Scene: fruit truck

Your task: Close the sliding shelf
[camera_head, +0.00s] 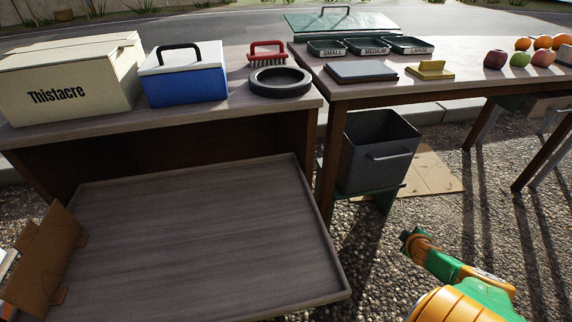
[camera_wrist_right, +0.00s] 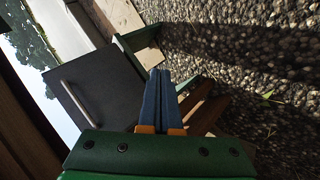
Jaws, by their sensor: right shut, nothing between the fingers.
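The sliding shelf (camera_head: 190,230) is a grey wooden tray with a low rim. In the head view it sticks out toward me from under the left table (camera_head: 170,125), and its surface is mostly bare. My right gripper (camera_head: 410,238) is to the right of the shelf's front right corner, above the gravel and apart from the shelf. In the right wrist view its blue fingers (camera_wrist_right: 159,98) are together with nothing between them. The shelf is not clearly visible in the wrist view. My left gripper is out of view.
A brown cardboard piece (camera_head: 45,262) stands at the shelf's left side. A dark grey bin (camera_head: 375,150) with a handle sits under the right table (camera_head: 455,85), also in the wrist view (camera_wrist_right: 92,90). Boxes and fruit stand on the tables. Gravel right of the shelf is open.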

